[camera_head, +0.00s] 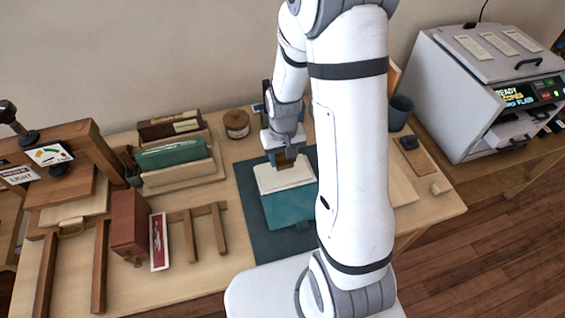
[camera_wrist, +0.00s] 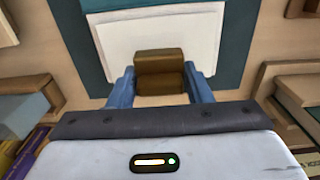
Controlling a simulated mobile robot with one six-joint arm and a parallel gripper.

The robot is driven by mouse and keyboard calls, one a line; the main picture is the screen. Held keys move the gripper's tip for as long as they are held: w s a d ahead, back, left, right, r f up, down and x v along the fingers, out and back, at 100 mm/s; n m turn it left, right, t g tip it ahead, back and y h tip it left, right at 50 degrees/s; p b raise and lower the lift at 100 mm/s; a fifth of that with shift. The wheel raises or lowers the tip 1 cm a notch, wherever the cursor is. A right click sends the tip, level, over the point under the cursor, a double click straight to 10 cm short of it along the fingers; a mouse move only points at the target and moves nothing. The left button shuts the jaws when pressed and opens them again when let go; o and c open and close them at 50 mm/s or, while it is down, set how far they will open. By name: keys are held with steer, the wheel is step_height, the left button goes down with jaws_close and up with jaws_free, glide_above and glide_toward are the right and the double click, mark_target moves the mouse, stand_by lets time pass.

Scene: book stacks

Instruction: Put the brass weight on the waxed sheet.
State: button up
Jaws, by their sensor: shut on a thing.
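My gripper (camera_head: 285,156) is shut on the brass weight (camera_head: 287,161), a small brown-gold block. In the wrist view the weight (camera_wrist: 160,63) sits between the two blue-grey fingers of my gripper (camera_wrist: 160,85). The waxed sheet (camera_head: 272,183), pale cream, lies on top of a teal book (camera_head: 290,208). It also shows in the wrist view (camera_wrist: 118,40), beyond and around the weight. The weight is over the sheet, toward its back edge in the head view. I cannot tell whether its underside touches the sheet.
The book lies on a dark teal mat (camera_head: 248,215). A wooden press (camera_head: 75,165), a brown block (camera_head: 130,222) and a rack with a green book (camera_head: 172,154) stand to the left. A round jar (camera_head: 236,124) stands behind. My arm hides part of the table's right side.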

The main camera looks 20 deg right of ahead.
mark_target(284, 159)
steer(key=shift+f, duration=1.75)
steer(key=o, duration=1.3)
steer(key=shift+f, duration=0.1)
step_height(284, 159, up, 12)
steer(key=shift+s+r, duration=0.1)
steer(key=s+r+t, duration=0.1)
steer(key=s+r, duration=0.3)
steer(key=s+r+t, duration=0.1)
steer(key=s+r, duration=0.9)
steer(key=shift+a+t, duration=0.15)
steer(key=shift+t, duration=0.25)
